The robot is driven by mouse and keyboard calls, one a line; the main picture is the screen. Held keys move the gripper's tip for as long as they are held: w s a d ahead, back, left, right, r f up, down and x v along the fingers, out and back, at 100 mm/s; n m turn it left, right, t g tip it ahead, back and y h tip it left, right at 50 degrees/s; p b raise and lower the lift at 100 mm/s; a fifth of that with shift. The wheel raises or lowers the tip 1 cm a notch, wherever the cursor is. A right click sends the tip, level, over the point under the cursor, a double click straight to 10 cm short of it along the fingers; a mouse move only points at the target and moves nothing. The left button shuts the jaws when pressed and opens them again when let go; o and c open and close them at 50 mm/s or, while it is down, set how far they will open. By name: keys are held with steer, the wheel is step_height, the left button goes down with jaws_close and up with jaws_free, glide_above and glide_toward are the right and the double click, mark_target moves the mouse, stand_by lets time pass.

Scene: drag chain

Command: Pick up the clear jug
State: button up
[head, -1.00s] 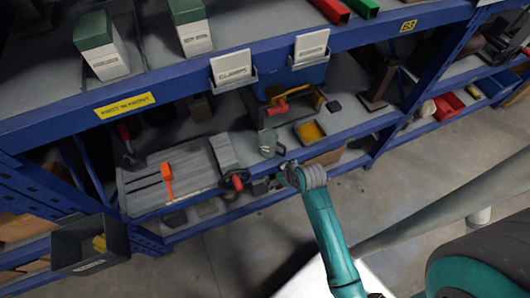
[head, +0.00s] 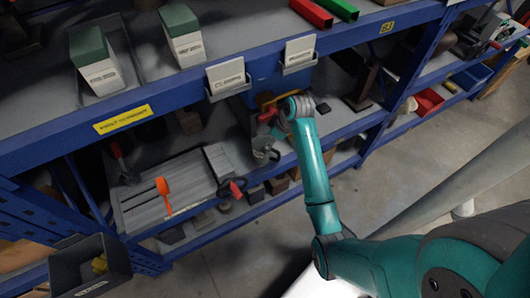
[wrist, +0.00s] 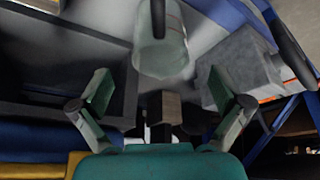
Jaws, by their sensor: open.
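The clear jug (head: 262,153) stands on the middle shelf, left of my arm, in the head view. In the wrist view the clear jug (wrist: 162,52) is at the top centre, partly cut off by the frame edge. My gripper (wrist: 168,95) has its two fingers spread wide with nothing between them. The jug appears just beyond the fingertips, apart from them. In the head view my wrist reaches in over the shelf, and the gripper's fingers cannot be made out there.
A blue bin (head: 270,88) stands behind. The upper shelf's blue beam (head: 190,98) runs above the jug. A grey box (wrist: 240,78) is at the right in the wrist view.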

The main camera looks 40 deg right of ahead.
steer(key=x, duration=1)
steer(key=shift+w+f, duration=0.1)
steer(key=c, duration=1.1)
